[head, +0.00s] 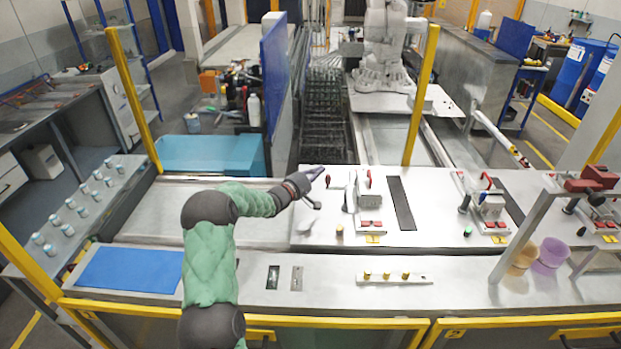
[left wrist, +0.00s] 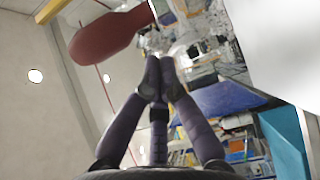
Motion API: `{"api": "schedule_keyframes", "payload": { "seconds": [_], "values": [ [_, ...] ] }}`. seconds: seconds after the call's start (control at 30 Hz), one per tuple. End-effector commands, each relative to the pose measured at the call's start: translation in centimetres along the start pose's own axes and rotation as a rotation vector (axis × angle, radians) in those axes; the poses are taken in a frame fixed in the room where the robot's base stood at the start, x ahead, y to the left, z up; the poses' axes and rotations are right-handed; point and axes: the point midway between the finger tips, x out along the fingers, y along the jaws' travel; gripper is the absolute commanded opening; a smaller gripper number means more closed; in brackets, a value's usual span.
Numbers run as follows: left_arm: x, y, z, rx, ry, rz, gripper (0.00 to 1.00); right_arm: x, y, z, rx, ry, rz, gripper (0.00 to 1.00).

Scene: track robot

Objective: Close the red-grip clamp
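A clamp with a red grip (head: 327,181) stands at the left of the white fixture plate, just beside the tip of my left gripper. In the left wrist view a large red grip (left wrist: 108,42) shows close by at the upper left, apart from the fingers. My left gripper (head: 318,174) reaches in from the left over the plate's left edge. It also shows in the left wrist view (left wrist: 160,92), its dark fingers drawn together at the tips with nothing seen between them. Whether it touches the grip is unclear in the head view. My right gripper is not in view.
The white fixture plate (head: 435,237) carries a grey block with another small red part (head: 369,179) and red buttons (head: 371,223). A second fixture with a red handle (head: 486,180) stands farther right. A blue mat (head: 130,268) lies at the left. Yellow posts (head: 421,95) rise around the bench.

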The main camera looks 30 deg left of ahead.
Motion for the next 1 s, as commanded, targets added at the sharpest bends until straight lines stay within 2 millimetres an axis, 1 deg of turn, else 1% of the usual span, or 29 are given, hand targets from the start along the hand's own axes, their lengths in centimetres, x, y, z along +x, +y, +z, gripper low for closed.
{"api": "schedule_keyframes", "payload": {
  "seconds": [0.03, 0.1, 0.4, 0.83, 1.0],
  "values": [
    [-0.6, 0.0, 0.5, -0.002, 0.0, -0.003, 0.0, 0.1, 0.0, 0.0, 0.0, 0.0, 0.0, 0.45],
    [-1.0, -0.1, 1.0, -0.003, 0.0, -0.003, 0.0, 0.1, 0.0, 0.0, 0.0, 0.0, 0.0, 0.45],
    [-2.5, -0.1, 2.7, -0.001, 0.0, -0.002, 0.0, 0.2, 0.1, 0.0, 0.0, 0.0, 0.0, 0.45],
    [-2.6, 0.0, 3.0, -0.001, 0.001, -0.002, 0.0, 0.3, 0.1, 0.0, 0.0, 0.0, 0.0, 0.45],
    [-2.1, -0.1, 3.6, -0.001, 0.001, -0.001, 0.0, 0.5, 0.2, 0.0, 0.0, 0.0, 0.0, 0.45]
  ]
}}
